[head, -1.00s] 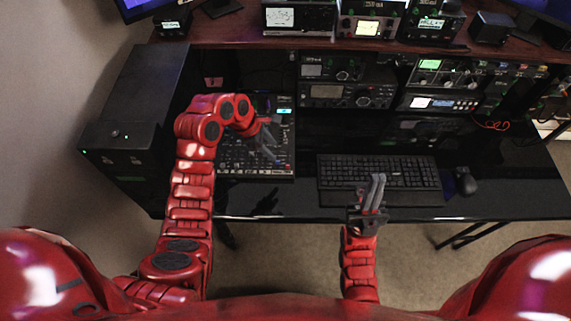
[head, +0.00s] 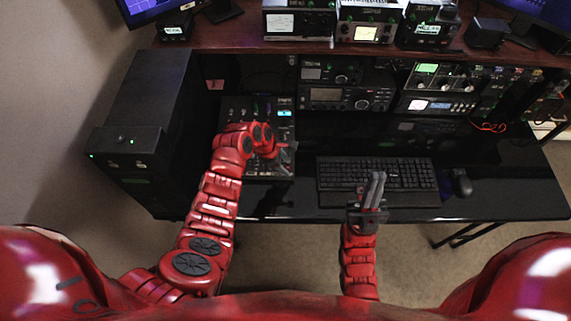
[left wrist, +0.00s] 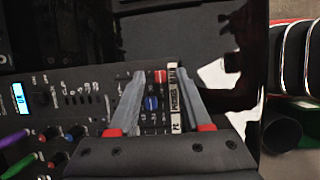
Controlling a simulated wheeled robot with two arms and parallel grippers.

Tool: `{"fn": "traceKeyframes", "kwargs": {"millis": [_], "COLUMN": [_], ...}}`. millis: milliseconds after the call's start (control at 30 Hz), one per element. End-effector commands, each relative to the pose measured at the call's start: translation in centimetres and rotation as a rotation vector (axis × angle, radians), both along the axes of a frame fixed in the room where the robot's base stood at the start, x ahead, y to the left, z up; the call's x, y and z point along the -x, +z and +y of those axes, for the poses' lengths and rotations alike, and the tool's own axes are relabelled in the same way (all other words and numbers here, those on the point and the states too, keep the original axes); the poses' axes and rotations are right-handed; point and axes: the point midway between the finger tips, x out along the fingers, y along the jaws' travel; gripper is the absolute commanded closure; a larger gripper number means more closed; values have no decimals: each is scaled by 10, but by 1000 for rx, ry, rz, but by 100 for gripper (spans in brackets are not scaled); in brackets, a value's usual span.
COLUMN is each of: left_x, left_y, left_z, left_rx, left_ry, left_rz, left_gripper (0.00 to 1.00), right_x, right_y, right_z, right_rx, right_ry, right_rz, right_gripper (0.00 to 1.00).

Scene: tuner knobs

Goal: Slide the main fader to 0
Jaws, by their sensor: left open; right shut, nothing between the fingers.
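The mixer (head: 233,106) is a black panel on the desk left of the keyboard, partly hidden by my left arm. My left gripper (head: 287,158) is over its lower right part. In the left wrist view, my left gripper (left wrist: 156,72) is open, its fingers on either side of a strip of the panel. Between them show a red cap (left wrist: 160,76), a blue cap (left wrist: 151,103) and white lettered labels (left wrist: 174,102). I cannot tell which cap is the main fader, or whether the fingers touch the panel.
A keyboard (head: 378,174) and a mouse (head: 461,182) lie right of the mixer. A black case (head: 145,120) stands at the left. Radio units (head: 346,98) stand behind, under a wooden shelf (head: 240,36). Coloured knobs (left wrist: 54,159) rise from the panel in the left wrist view.

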Motion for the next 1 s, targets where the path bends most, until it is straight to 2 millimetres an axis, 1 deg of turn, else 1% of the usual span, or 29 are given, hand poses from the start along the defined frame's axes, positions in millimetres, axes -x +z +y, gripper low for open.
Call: {"fn": "traceKeyframes", "kwargs": {"millis": [67, 100, 167, 300, 367, 1000], "left_x": [0, 0, 0, 0, 0, 0], "left_y": [0, 0, 0, 0, 0, 0], "left_z": [0, 0, 0, 0, 0, 0], "left_rx": [0, 0, 0, 0, 0, 0], "left_ry": [0, 0, 0, 0, 0, 0], "left_rz": [0, 0, 0, 0, 0, 0], "left_gripper": [51, 55, 66, 91, 100, 100], "right_x": [0, 0, 0, 0, 0, 0], "right_y": [0, 0, 0, 0, 0, 0], "right_z": [0, 0, 0, 0, 0, 0], "right_rx": [0, 0, 0, 0, 0, 0], "right_ry": [0, 0, 0, 0, 0, 0], "right_rz": [0, 0, 0, 0, 0, 0], "right_gripper": [100, 100, 100, 100, 100, 100]}}
